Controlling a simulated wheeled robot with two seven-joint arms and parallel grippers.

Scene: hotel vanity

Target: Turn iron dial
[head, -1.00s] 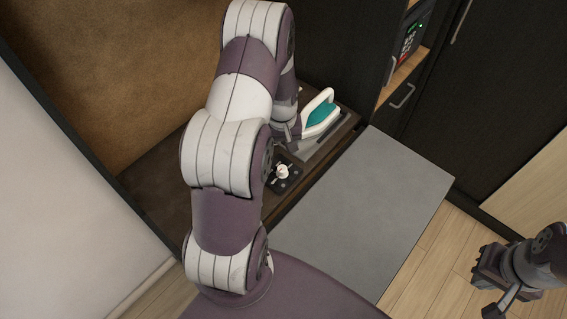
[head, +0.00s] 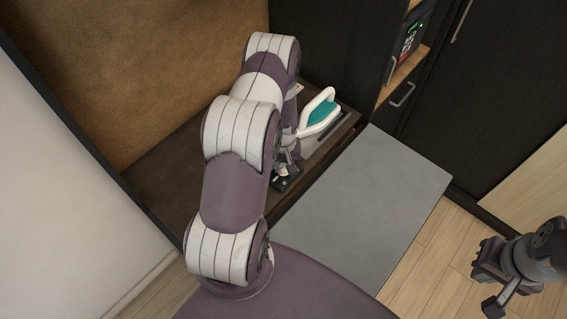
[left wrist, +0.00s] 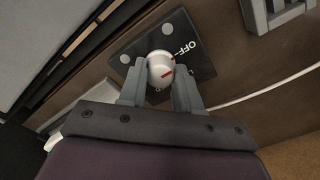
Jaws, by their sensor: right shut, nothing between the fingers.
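The iron dial (left wrist: 160,66) is a white round knob with a red mark, on a dark square plate (left wrist: 190,62) lettered "OFF". In the left wrist view the fingers of my left gripper (left wrist: 160,90) stand apart, one on each side of the dial; I cannot tell if they press on it. In the head view my left gripper (head: 287,160) is over the plate (head: 286,184) and mostly hides the dial. The white and teal iron (head: 320,112) stands just behind it. My right gripper (head: 489,300) is shut and empty at the lower right, away from the counter.
The iron and dial are on a brown counter (head: 165,170) beside a grey panel (head: 365,200). A dark cabinet (head: 500,90) and a safe with a keypad (head: 408,45) are at the back right. A pale cord (left wrist: 265,88) runs across the brown surface.

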